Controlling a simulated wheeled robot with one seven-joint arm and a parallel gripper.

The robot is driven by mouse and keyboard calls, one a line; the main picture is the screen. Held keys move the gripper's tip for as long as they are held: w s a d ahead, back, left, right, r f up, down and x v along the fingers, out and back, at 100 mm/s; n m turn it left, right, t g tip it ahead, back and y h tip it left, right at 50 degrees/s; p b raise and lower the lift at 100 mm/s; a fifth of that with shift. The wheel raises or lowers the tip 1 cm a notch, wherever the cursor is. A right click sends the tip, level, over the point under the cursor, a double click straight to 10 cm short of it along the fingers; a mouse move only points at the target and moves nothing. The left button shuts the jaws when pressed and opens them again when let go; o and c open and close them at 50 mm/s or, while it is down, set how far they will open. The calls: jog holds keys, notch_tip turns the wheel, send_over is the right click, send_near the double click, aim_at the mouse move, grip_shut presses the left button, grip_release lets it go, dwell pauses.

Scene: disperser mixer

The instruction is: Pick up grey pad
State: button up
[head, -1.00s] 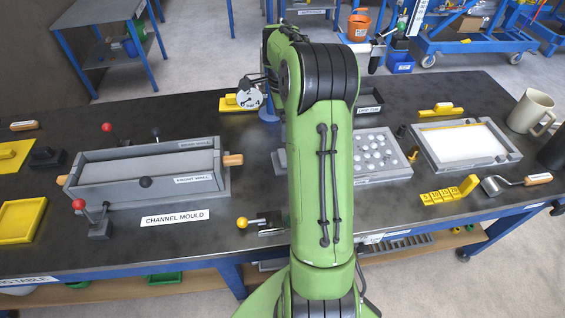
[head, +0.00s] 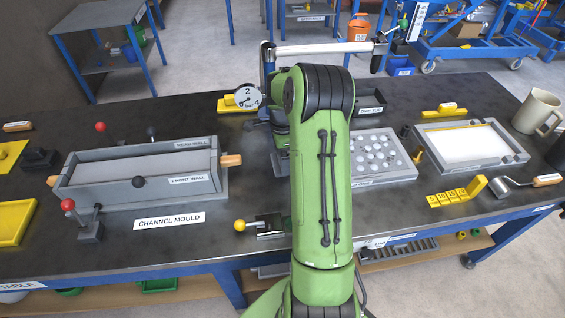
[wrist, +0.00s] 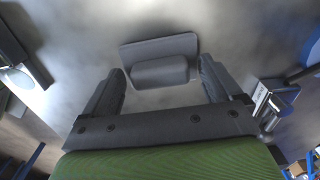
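In the wrist view, a grey pad (wrist: 158,70) lies on the dark worktop just ahead of my gripper. It has a flat plate at the back and a thicker rounded block in front. My gripper (wrist: 162,80) is open, with one finger to the left of the block and one to its right. There is a visible gap on both sides, and nothing is held. I cannot tell how high the fingertips are above the worktop. In the head view my green arm hides the gripper and the pad.
The channel mould (head: 140,180) stands left of my arm. A pressure gauge (head: 248,97) stands behind, close to the arm.

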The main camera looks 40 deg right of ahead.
jog(key=c, duration=1)
notch_tip(320, 180, up, 10)
jog(key=p, duration=0.2)
jog(key=shift+r+p, duration=0.1)
jog(key=shift+p, duration=0.3)
jog(key=o, duration=0.6)
jog(key=shift+c, duration=0.2)
jog(key=c, duration=0.4)
jog(key=shift+c, duration=0.2)
